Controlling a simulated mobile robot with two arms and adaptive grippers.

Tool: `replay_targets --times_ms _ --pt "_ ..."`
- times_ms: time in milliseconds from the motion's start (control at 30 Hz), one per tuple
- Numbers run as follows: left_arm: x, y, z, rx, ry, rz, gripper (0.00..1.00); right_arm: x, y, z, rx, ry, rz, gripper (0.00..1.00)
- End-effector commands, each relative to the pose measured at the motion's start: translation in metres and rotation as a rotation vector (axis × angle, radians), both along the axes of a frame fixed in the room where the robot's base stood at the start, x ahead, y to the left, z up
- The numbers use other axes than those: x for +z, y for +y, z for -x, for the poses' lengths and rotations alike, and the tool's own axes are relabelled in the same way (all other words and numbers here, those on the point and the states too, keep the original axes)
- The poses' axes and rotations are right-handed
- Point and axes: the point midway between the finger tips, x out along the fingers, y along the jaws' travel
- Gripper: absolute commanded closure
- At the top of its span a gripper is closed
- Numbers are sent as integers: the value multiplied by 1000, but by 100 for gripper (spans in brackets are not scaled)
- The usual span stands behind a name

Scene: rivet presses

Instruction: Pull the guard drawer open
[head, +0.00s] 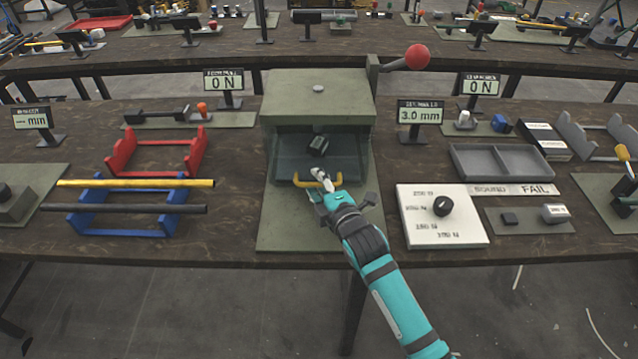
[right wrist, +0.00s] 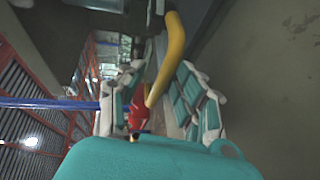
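The green rivet press (head: 318,90) stands in the middle of the table. The guard drawer (head: 290,165) is a dark panel low in its front opening, with a yellow handle (head: 334,182). It appears to sit within the press front. My right gripper (head: 322,180) reaches in from the front right and is at the handle. In the right wrist view the yellow handle (right wrist: 175,55) passes between the two spread fingers (right wrist: 153,100); I see no clear grip on it. A dark block (head: 317,146) shows behind the panel. My left gripper is out of view.
A red ball-ended lever (head: 417,57) sticks out at the press's right. A white dial panel (head: 440,230) lies right of my arm, and a blue rack (head: 130,218) with rods stands left. The green base plate (head: 290,235) before the drawer is clear.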

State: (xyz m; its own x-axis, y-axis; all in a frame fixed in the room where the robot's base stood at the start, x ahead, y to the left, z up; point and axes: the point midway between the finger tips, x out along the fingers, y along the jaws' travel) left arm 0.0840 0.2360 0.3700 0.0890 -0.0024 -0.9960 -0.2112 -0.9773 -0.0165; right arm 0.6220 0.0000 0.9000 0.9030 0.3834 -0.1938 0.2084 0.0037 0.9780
Motion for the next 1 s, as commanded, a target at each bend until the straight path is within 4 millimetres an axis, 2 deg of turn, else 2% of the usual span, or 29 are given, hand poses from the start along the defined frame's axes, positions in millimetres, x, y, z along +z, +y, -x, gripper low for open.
replay_targets --times_ms 100,367,833,1000 --pt "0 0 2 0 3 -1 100 0 0 0 0 0 0 67" --pt "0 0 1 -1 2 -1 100 0 0 0 0 0 0 100" --pt "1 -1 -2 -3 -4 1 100 1 0 1 0 0 -2 100" --pt "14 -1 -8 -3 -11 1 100 3 -1 13 -1 3 -1 100"
